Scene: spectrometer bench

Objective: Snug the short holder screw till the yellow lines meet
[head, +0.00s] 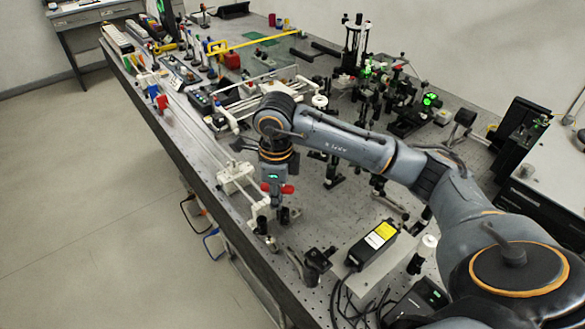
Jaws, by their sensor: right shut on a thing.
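My right gripper (273,200) points down over the near-left edge of the optical bench, its arm coming in from the right. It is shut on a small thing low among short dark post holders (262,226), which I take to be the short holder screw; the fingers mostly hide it. A red part (288,189) shows beside the fingers. The yellow lines are too small or hidden to make out. My left gripper is not in view.
The perforated bench (225,220) is crowded. A white rail mount (235,180) stands just left of the gripper. A black box with a yellow label (372,243) and cables lie to the right. Lit green optics (430,100) stand farther back. The floor at left is clear.

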